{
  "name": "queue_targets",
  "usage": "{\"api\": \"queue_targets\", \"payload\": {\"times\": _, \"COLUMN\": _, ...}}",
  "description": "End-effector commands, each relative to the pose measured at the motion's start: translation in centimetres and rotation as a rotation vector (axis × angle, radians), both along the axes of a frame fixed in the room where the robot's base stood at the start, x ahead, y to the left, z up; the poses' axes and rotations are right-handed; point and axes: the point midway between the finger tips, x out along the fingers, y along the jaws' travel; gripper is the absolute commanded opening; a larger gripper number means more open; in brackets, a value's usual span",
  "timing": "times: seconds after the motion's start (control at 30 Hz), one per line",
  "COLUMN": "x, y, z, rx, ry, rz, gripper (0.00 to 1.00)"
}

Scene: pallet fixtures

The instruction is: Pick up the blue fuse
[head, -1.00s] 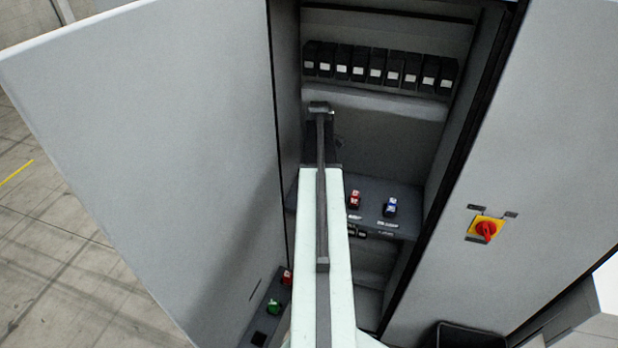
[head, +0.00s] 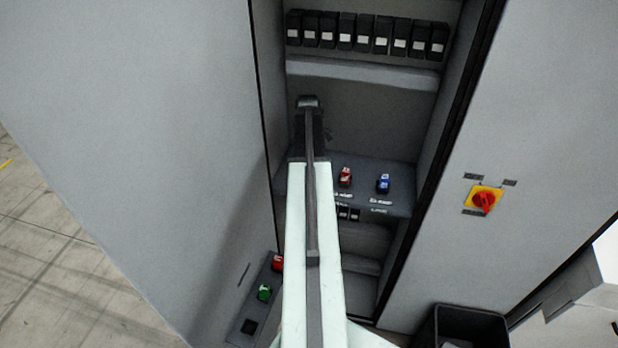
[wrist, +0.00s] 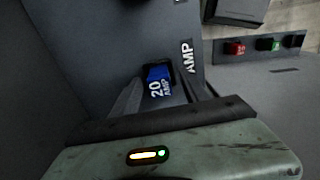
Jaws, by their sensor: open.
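In the wrist view a blue fuse (wrist: 158,76) marked "20 AMP" stands in a dark slot on a grey panel. My gripper (wrist: 160,92) is open, with one finger to each side of it; I cannot tell whether they touch it. In the head view my arm reaches into the cabinet and hides the gripper's tips. To the right of my arm, a blue fuse (head: 383,183) stands on the grey shelf (head: 400,203) beside a red fuse (head: 345,177). I cannot tell whether this blue fuse is the one in the wrist view.
A wide cabinet door (head: 130,120) stands open at the left. A row of black modules (head: 363,33) is above the shelf. A lower panel holds a red fuse (head: 277,262) and a green fuse (head: 264,292). A rotary switch (head: 484,200) and a dark bin (head: 470,322) are at the right.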

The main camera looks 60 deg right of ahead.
Motion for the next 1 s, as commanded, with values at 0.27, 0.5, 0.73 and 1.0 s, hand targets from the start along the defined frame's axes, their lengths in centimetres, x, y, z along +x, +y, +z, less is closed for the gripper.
{"api": "queue_targets", "payload": {"times": 0.27, "x": 0.0, "y": 0.0, "z": 0.2, "rx": 0.0, "ry": 0.0, "rz": -0.001, "gripper": 0.14}}
{"api": "queue_targets", "payload": {"times": 0.5, "x": -0.1, "y": 0.0, "z": 0.2, "rx": 0.0, "ry": 0.0, "rz": -0.001, "gripper": 0.0}}
{"api": "queue_targets", "payload": {"times": 0.73, "x": -0.1, "y": -0.1, "z": 1.1, "rx": 0.0, "ry": 0.0, "rz": -0.002, "gripper": 0.0}}
{"api": "queue_targets", "payload": {"times": 1.0, "x": -0.1, "y": -0.1, "z": 4.7, "rx": 0.0, "ry": 0.0, "rz": -0.002, "gripper": 0.0}}
